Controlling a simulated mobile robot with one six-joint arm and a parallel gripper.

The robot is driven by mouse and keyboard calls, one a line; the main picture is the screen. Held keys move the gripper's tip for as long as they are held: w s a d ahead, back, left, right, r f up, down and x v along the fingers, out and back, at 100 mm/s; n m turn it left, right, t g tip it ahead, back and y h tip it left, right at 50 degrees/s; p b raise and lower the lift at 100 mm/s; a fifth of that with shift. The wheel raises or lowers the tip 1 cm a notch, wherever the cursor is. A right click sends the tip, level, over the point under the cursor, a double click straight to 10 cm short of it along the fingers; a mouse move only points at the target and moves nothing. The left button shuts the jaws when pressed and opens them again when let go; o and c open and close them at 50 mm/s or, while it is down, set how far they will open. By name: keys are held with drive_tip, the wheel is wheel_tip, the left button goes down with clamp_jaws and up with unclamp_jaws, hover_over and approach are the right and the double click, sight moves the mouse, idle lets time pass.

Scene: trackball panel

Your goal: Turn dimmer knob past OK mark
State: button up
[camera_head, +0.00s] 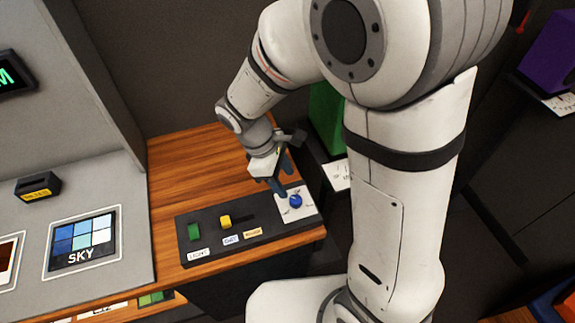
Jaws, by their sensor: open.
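A dark control panel (260,236) lies on the wooden table. The knob's top shows clear of the fingers.
A grey console with a SKY picture (82,239) stands left. A green box (326,118) stands behind my arm. Bare wood (190,170) lies behind the panel.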

sight(295, 199)
drive_tip(key=x, duration=0.8)
drive_tip(key=shift+w+a+f, duration=0.1)
drive_tip(key=shift+w+a, duration=0.05)
drive_tip(key=shift+a, duration=0.1)
drive_tip(key=c, duration=1)
